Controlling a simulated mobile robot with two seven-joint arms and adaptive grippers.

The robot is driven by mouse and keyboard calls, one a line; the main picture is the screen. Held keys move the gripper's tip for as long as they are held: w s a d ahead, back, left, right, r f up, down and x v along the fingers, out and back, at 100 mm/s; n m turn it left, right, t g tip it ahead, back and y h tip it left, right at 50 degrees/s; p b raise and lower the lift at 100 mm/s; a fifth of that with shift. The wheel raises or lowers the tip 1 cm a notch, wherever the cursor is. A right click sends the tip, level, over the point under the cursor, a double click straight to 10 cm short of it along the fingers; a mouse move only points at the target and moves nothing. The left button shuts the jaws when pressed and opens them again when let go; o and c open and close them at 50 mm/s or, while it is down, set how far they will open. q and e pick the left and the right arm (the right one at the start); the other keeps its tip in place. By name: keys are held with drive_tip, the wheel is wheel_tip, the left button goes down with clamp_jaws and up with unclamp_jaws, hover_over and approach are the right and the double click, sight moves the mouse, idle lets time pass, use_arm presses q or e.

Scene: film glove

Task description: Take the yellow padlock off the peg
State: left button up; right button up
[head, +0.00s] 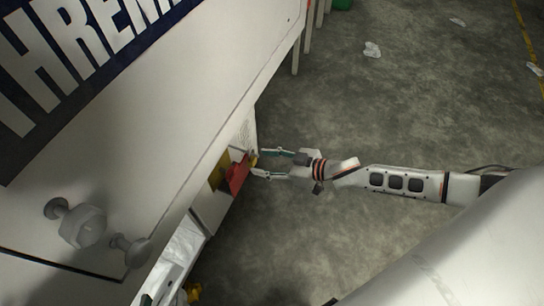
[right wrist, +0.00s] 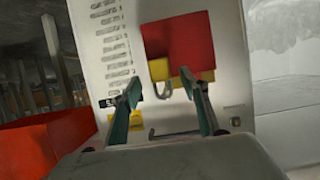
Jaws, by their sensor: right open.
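A yellow piece (right wrist: 159,69), which looks like the yellow padlock, shows in the right wrist view below a red block (right wrist: 178,40). In the head view a small yellow patch (head: 253,160) sits by the red block (head: 238,174), near my fingertips. My right gripper (head: 257,163) is open in front of the white panel, its two fingers (right wrist: 161,78) on either side of the yellow piece. I cannot tell whether they touch it. The peg is not clearly seen. My left gripper is not in view.
A large white cabinet (head: 160,120) with grey knobs (head: 83,226) fills the left of the head view. An orange-red bin (right wrist: 60,142) stands left in the wrist view. The concrete floor (head: 400,90) is mostly clear, with scattered scraps (head: 372,49).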

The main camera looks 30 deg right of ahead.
sight(255, 161)
drive_tip(key=shift+f+x, duration=0.25)
drive_tip(key=shift+x, duration=0.95)
drive_tip(key=shift+w+a+b, duration=0.3)
drive_tip(key=shift+w+b, duration=0.05)
drive_tip(key=shift+b, duration=0.05)
clamp_jaws()
